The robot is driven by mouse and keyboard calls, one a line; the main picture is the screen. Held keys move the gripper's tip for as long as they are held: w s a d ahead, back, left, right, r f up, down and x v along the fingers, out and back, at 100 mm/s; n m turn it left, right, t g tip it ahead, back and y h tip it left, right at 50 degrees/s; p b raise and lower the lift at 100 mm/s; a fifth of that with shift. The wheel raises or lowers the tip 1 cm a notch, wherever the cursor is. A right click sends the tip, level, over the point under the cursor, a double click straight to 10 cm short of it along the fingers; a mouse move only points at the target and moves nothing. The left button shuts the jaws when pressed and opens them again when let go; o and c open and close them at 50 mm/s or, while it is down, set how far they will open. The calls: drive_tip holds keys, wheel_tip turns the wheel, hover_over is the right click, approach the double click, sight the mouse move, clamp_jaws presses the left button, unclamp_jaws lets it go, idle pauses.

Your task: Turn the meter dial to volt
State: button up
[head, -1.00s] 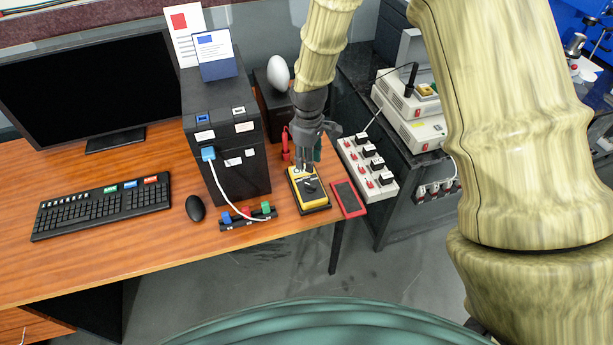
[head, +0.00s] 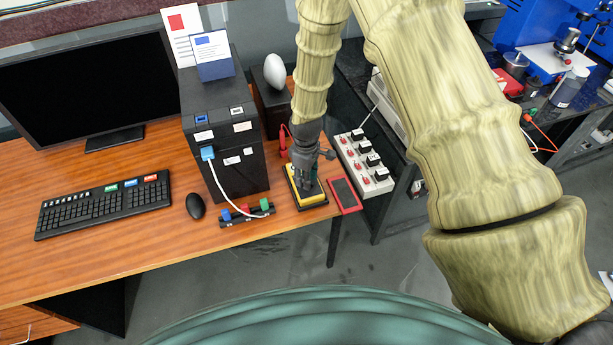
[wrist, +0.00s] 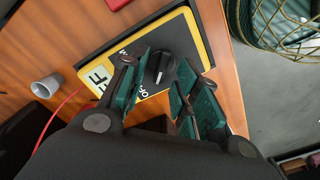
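The yellow and black meter (head: 313,199) lies on the desk near its right edge, partly hidden by my gripper in the head view. In the wrist view, the meter (wrist: 203,47) shows a round black dial (wrist: 160,66) and white lettering, including "OFF" and part of another word. My gripper (head: 308,186) points down over the meter. In the wrist view, my gripper (wrist: 160,88) has its teal-padded fingers apart, one on each side of the dial, with a gap visible. I cannot tell how far above the meter face the fingertips are.
A red-framed device (head: 345,195) lies right of the meter. A power strip (head: 362,165) stands beyond it. A small rack with coloured clips (head: 246,215) and a black box (head: 232,150) are on the left. A grey cup (wrist: 46,88) shows in the wrist view.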

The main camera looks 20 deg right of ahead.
drive_tip(key=shift+f, duration=0.4)
clamp_jaws()
